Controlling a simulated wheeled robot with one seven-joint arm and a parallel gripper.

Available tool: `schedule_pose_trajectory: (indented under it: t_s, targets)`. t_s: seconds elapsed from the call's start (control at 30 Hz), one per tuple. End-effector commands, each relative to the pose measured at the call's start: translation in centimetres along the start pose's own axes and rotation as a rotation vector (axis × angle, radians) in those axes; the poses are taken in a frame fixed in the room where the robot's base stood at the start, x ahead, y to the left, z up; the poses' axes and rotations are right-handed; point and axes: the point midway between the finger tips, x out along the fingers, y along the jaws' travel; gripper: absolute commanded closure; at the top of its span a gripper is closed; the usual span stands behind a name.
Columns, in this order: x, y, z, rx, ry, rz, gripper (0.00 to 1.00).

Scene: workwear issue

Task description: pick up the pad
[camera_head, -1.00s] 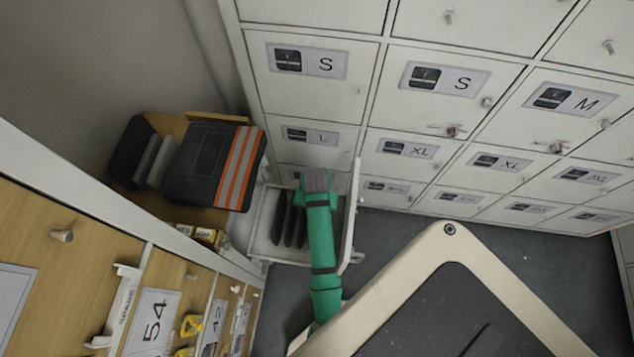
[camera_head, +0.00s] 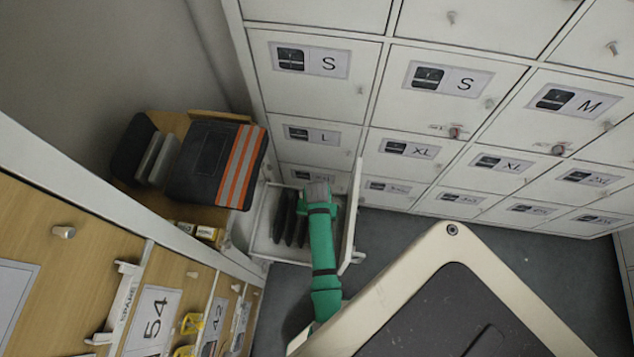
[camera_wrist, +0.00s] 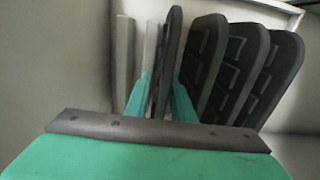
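Several thin dark pads stand on edge in a row in an open drawer. One dark pad (camera_wrist: 168,60) stands between the two green fingers of my gripper (camera_wrist: 163,92) in the wrist view. More dark pads (camera_wrist: 238,75) stand to the right of the fingers. In the head view, dark pads (camera_head: 290,218) show left of my gripper (camera_head: 318,192), which points down into the drawer. The fingertips are hidden there. The fingers are close to the pad's faces, but I cannot tell whether they press on it.
The drawer (camera_head: 350,225) is pulled out from white lockers (camera_head: 310,75) with size labels. A dark item with orange and grey stripes (camera_head: 215,165) lies on a wooden shelf at left. Wooden numbered drawers (camera_head: 155,320) run along the lower left. Grey floor (camera_head: 400,235) is clear to the right.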

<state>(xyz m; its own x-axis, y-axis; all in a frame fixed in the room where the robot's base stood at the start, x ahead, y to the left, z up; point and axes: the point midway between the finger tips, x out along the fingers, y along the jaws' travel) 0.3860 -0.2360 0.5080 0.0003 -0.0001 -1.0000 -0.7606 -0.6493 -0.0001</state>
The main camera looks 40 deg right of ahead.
Motion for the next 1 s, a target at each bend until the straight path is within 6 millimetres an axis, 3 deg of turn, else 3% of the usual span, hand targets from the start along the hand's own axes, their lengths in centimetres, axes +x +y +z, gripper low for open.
schedule_pose_trajectory:
  t_s: [0.07,0.13,0.17,0.57,1.0]
  targets:
    - [0.0,0.0,0.0,0.000,0.000,0.000,0.80]
    - [0.0,0.0,0.0,0.000,0.000,0.000,0.97]
    - [0.0,0.0,0.0,0.000,0.000,0.000,1.00]
    - [-0.7,0.0,-0.1,0.000,0.001,0.000,1.00]
    - [-8.2,0.0,-0.1,0.000,0.002,-0.001,1.00]
